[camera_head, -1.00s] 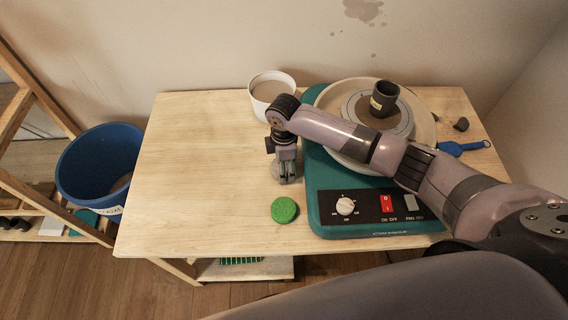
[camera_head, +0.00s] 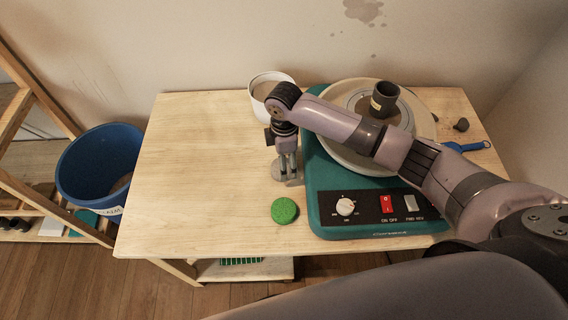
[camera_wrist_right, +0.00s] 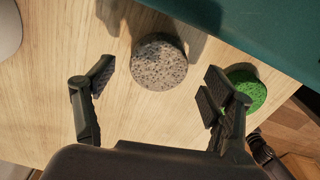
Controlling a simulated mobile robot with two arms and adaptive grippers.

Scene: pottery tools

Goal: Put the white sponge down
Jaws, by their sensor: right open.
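The white sponge (camera_wrist_right: 159,62) shows as a round, speckled grey-white disc in the right wrist view. It lies flat on the wooden table between and just beyond the fingertips of my right gripper (camera_wrist_right: 156,82). The fingers are spread wide and appear apart from it. In the head view my right gripper (camera_head: 289,172) points down at the table, beside the left edge of the pottery wheel, and the sponge (camera_head: 278,171) is partly hidden behind it. My left gripper is not in view.
A green sponge (camera_head: 284,210) lies nearer the table's front edge. The teal pottery wheel (camera_head: 325,205) with a dark cup (camera_head: 384,98) stands right. A white container (camera_head: 262,88) stands behind. The table's left half (camera_head: 190,170) is clear. A blue bucket (camera_head: 75,185) stands left of the table.

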